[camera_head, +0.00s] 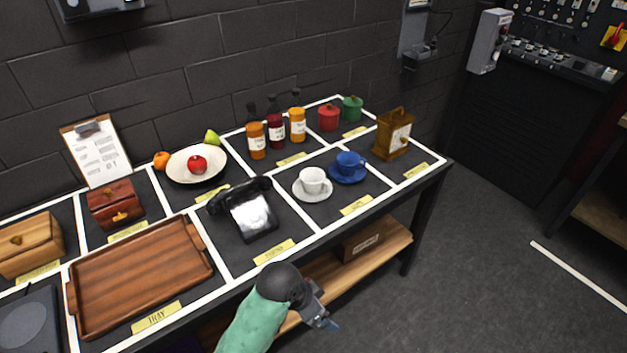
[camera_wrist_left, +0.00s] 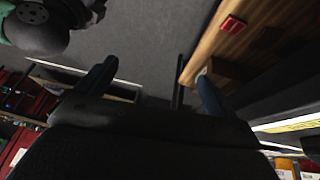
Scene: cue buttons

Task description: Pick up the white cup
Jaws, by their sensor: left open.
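The white cup (camera_head: 312,178) stands upright on a white saucer (camera_head: 313,197) in a white-lined section of the black table, between the black telephone and the blue cup. Nothing covers it in the head view. My left gripper (camera_head: 326,320) is in front of the table's front edge, below and apart from the cup. In the left wrist view its two fingers (camera_wrist_left: 152,88) are spread with nothing between them; the cup is not seen there. My right gripper is not in view.
A blue cup (camera_head: 349,160) is right of the white cup, and a telephone (camera_head: 246,205) is left of it. Bottles (camera_head: 276,130) stand behind. A wooden tray (camera_head: 140,275) lies at left. A lower shelf (camera_head: 345,275) holds a box (camera_head: 362,243). Open floor lies to the right.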

